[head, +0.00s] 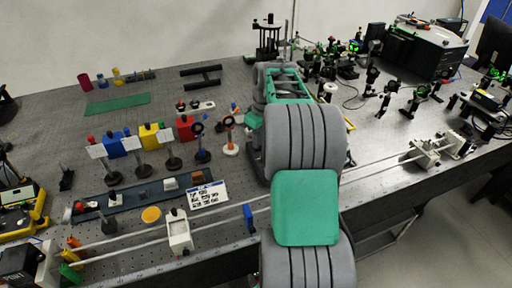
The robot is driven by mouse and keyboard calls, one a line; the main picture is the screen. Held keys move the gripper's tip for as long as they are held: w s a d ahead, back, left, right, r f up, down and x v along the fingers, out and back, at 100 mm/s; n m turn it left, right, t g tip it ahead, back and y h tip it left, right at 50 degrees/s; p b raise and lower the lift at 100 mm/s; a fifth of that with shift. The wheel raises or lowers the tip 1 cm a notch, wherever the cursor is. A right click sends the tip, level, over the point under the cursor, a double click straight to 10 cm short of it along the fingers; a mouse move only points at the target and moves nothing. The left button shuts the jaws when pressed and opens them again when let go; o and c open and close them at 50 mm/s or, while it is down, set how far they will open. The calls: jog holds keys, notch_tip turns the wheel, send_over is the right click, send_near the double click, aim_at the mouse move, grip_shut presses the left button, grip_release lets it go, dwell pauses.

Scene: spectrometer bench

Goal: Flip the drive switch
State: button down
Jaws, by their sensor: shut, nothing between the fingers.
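I cannot pick out the drive switch with certainty. A dark box with white lettering (18,262) sits at the left end of a long rail (120,241), near the front edge. Green and orange upright parts (70,270) stand beside it. A white carriage (179,231) sits on the rail, and a small blue block (249,218) is further right along it. My grey and green arm crosses the middle of the view, over the rail. My gripper's fingers cannot be made out; the arm's own links cover that area.
Blue, yellow and red blocks (186,127) stand behind white cards on posts. A dark strip (135,192) with small parts and a printed card (206,194) lie in front. Dense optics fill the back right.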

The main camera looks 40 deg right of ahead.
jog(key=shift+f+b, duration=0.3)
jog(key=shift+f, duration=0.2)
notch_tip(320, 180, up, 7)
jog(key=p, duration=0.5)
jog(key=shift+r, duration=0.1)
dwell(0.4)
jog(key=s+a+r, duration=0.1)
jog(key=a+r, duration=0.1)
jog(key=a, duration=0.4)
jog(key=s+a+r, duration=0.2)
jog(key=a, duration=0.4)
jog(key=s+a+f+m+t, duration=0.2)
jog(key=s+a+m, duration=0.1)
jog(key=s+a, duration=1)
jog(key=shift+s+a, duration=0.2)
jog(key=shift+s, duration=0.2)
